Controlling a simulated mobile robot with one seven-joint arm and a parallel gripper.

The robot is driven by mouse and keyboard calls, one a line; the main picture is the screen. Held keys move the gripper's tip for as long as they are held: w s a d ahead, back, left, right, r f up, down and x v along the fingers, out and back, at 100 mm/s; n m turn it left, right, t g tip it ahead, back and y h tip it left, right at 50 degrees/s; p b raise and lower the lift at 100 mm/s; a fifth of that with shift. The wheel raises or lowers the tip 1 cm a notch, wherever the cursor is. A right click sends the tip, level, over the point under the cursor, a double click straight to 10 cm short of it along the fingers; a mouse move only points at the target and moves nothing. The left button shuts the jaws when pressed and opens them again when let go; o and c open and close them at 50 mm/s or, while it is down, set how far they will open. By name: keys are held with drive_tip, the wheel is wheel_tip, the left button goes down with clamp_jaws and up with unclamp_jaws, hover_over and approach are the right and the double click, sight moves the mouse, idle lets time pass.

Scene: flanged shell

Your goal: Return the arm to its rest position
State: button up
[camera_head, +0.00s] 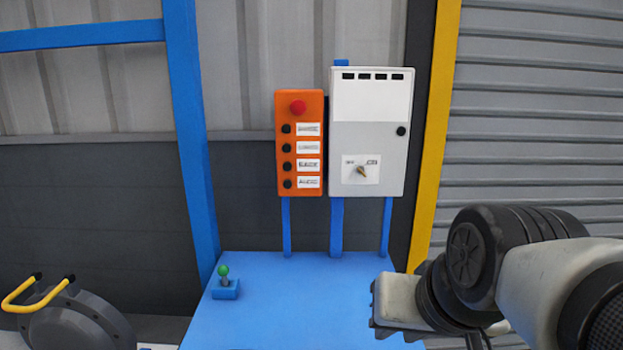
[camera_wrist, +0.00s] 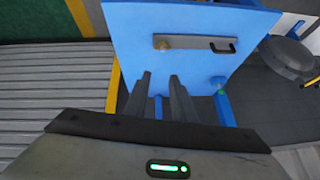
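My arm (camera_head: 525,275) reaches in from the right side of the head view, in front of the blue bench. Its gripper fingers cannot be made out there. In the wrist view my gripper (camera_wrist: 160,85) shows two dark fingers standing apart with a visible gap between them. Nothing is held between them. Beyond the fingers is a blue panel (camera_wrist: 125,30) with a pale strip (camera_wrist: 190,43) carrying a brass-coloured knob and a dark handle.
An orange button box (camera_head: 287,105) and grey cabinet (camera_head: 370,110) stand behind the blue bench (camera_head: 290,300). A green-topped lever (camera_head: 223,272) stands on its left. A grey round shell (camera_head: 75,325) with a yellow handle is lower left. A yellow post (camera_head: 436,130) and shutter stand right.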

drive_tip(key=s+d+n+g+h+p, duration=0.1)
drive_tip(key=s+d+p, duration=0.1)
drive_tip(key=s+d, duration=0.15)
wheel_tip(320, 180, up, 14)
drive_tip(key=a+p, duration=0.1)
drive_tip(key=p, duration=1.2)
drive_tip(key=shift+w+a, duration=0.15)
